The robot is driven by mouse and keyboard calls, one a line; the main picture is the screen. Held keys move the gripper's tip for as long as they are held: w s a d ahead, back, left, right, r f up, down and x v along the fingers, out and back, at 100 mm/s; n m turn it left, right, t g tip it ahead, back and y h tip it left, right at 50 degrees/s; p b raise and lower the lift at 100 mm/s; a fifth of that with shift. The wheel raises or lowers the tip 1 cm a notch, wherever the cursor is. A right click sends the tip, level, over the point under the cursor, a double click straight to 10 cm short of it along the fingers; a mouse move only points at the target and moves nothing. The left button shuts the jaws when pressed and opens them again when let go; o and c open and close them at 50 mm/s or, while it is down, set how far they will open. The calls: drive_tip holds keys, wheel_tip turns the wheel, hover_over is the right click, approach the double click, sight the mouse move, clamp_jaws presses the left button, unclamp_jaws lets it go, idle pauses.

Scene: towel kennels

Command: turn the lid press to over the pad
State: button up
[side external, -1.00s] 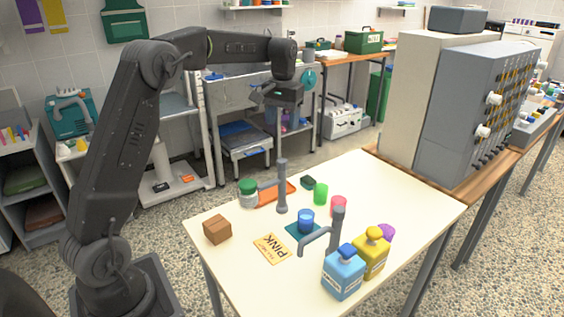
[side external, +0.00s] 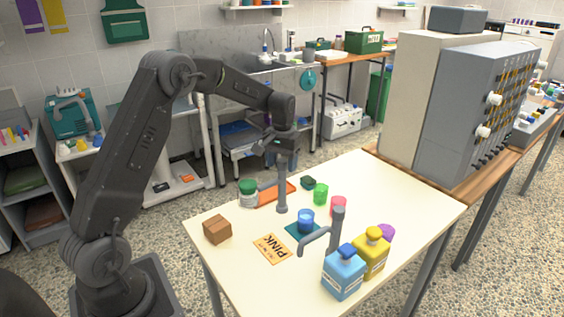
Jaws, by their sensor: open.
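A grey upright post (side external: 282,190) on a round foot stands on the cream table, behind a teal pad (side external: 291,226) with a blue cup (side external: 306,221) on it. A second grey post (side external: 337,228) to the right carries a bent side arm (side external: 315,237) that reaches left and ends in front of the pad, not over it. I cannot tell for sure which of the two is the lid press. My gripper (side external: 283,150) points down at the top of the first post. It is open, and its fingers hide the post's top; I cannot tell whether they surround it.
A green-lidded jar (side external: 248,193), orange tray (side external: 275,192), green cup (side external: 320,193) and pink cup (side external: 338,206) stand behind. Blue (side external: 343,274) and yellow (side external: 371,255) bottles crowd the second post.

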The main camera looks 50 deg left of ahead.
clamp_jaws()
idle(0.5)
drive_tip(key=n, duration=0.4)
drive_tip(key=shift+n, duration=0.3)
drive_tip(key=n, duration=0.4)
drive_tip(key=shift+n, duration=0.3)
drive_tip(key=n, duration=0.4)
drive_tip(key=shift+w+n, duration=0.1)
drive_tip(key=shift+n, duration=2.3)
